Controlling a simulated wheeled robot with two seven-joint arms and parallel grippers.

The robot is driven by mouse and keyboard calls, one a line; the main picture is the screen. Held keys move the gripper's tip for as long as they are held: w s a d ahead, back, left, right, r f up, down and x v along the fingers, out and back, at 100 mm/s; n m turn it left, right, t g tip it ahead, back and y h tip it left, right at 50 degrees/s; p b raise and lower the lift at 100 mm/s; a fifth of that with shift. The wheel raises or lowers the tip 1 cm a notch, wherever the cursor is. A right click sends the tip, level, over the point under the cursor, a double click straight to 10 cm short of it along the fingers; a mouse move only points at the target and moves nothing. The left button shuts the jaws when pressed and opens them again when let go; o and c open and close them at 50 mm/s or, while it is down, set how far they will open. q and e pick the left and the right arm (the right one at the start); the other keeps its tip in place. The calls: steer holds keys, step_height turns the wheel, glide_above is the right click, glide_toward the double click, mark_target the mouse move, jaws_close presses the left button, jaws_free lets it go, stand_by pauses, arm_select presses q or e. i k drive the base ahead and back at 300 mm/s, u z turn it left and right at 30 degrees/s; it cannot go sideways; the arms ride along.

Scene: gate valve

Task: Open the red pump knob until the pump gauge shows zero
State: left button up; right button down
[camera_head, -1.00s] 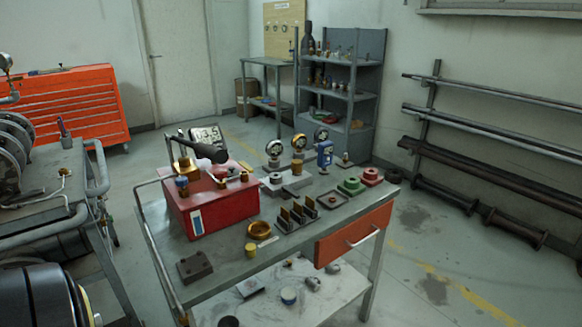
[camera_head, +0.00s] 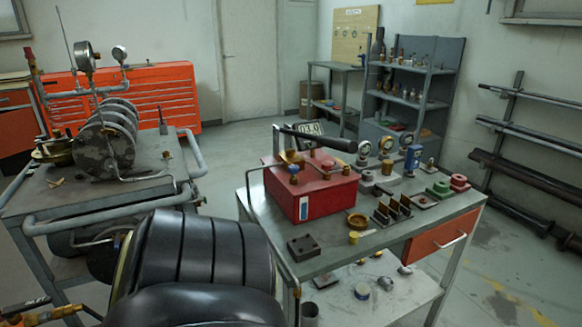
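The red pump box (camera_head: 312,196) stands on the grey cart right of centre. A long black lever (camera_head: 325,140) lies across its top, with brass fittings and a blue cap (camera_head: 293,169). A small red part (camera_head: 328,164) on top may be the knob, but it is too small to be sure. Neither gripper can be made out. A large black ribbed shape (camera_head: 200,262), probably my arm, fills the lower left, well apart from the pump.
A left cart (camera_head: 110,190) with pipe rails carries a flanged valve assembly (camera_head: 105,140) and a round dial gauge (camera_head: 85,57). Small gauges, a dark block (camera_head: 303,247) and trays crowd the pump cart. Open floor (camera_head: 505,275) lies at right.

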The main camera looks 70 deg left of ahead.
mark_target(327, 166)
steer(key=k, duration=0.35)
steer(key=u, duration=0.85)
